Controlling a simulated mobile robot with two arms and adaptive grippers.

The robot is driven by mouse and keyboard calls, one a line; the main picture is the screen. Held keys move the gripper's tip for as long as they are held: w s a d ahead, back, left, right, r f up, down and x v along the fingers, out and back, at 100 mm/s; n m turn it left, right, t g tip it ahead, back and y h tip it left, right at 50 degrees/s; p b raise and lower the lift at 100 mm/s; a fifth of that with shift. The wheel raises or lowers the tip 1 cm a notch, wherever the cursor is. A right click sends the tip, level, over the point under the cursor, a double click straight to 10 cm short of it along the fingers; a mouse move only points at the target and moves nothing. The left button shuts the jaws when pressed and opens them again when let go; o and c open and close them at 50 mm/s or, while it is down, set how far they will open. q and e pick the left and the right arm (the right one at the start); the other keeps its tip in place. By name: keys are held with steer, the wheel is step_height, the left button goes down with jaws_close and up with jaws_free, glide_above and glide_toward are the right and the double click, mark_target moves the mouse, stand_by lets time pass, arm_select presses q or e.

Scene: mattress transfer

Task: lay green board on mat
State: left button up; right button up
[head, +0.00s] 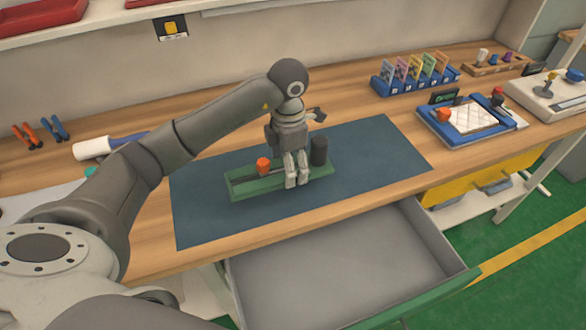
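The green board (243,190) is a long, low piece that lies flat over the middle of the dark blue mat (375,165). I cannot tell if its whole underside touches the mat. An orange piece (263,164) stands at its left part, and a black cylinder (319,150) stands at its right end. My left gripper (297,184) points down at the board's right half, its fingers close together in front of the board's near edge. Whether they pinch the board is unclear. My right gripper is not in view.
An open, empty grey drawer (340,270) juts out below the bench's front edge. A blue card rack (415,75) and a blue tray (470,122) stand to the right. Pliers (55,128) and a white-headed mallet (92,148) lie at the left. The mat's right part is clear.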

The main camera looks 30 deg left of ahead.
arm_select(q)
steer(key=w+f, duration=0.1)
steer(key=f, duration=0.1)
steer(key=w+f, duration=0.1)
steer(key=shift+w+a, duration=0.25)
steer(key=shift+w, duration=0.1)
steer(key=shift+w+f+p, duration=0.2)
steer(key=shift+f+p, duration=0.15)
steer(key=shift+p, duration=0.05)
step_height(320, 180, down, 2)
steer(key=shift+f+p, duration=0.1)
steer(key=shift+p, duration=0.55)
steer(key=shift+f, duration=0.3)
steer(key=shift+f, duration=0.1)
steer(key=shift+f+b, duration=0.2)
steer(key=shift+b, duration=0.1)
steer(key=o, duration=1.3)
steer(key=shift+r, duration=0.1)
